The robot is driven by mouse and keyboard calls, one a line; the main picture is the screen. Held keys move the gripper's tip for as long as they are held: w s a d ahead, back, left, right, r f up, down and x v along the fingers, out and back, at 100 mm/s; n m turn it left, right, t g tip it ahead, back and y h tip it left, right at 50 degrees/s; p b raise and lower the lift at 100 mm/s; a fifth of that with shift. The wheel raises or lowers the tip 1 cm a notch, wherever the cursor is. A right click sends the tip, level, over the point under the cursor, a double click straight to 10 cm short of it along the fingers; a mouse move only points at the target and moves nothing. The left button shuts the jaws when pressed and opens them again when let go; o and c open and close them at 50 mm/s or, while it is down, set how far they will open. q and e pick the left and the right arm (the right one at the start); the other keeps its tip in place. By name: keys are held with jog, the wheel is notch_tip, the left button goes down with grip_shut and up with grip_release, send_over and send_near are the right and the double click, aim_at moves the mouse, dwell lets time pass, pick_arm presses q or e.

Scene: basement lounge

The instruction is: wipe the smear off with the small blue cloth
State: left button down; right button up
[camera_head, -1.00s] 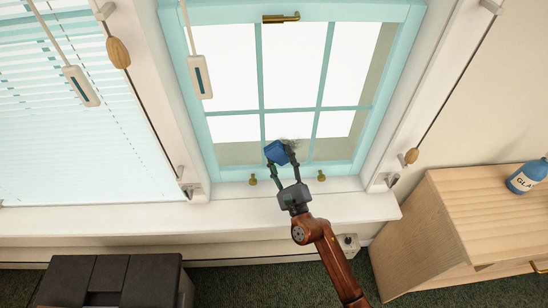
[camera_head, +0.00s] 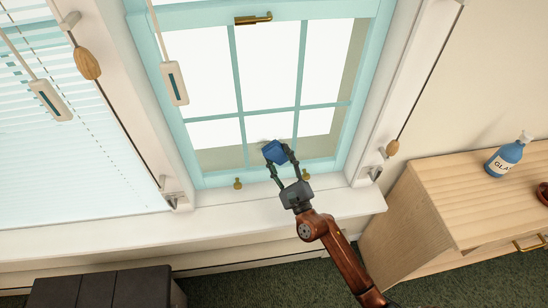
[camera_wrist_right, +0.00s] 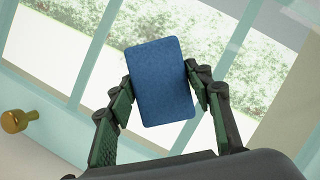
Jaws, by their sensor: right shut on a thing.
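The small blue cloth (camera_head: 274,152) is a folded block between the fingertips of my right gripper (camera_head: 279,160). It is against or just in front of the lower middle pane of the turquoise window (camera_head: 199,169). In the right wrist view the cloth (camera_wrist_right: 160,85) fills the space between both fingers, with the window behind it. Only a faint grey trace of the smear shows around the cloth; the cloth may hide the rest. I cannot tell whether the cloth touches the glass. My left gripper is out of view.
Brass knobs (camera_head: 238,184) sit at the window's lower edge, above the white sill (camera_head: 240,218). A blue spray bottle (camera_head: 504,158) stands on the wooden cabinet (camera_head: 445,190) at right. Blinds (camera_head: 70,165) cover the left window. A dark piece of furniture (camera_head: 100,290) is at lower left.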

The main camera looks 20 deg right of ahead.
jog(key=shift+s+d, duration=0.25)
jog(key=shift+d, duration=0.5)
jog(key=shift+s+d, duration=0.2)
jog(key=shift+d, duration=0.5)
jog(key=shift+w+d, duration=0.1)
jog(key=shift+r, duration=0.1)
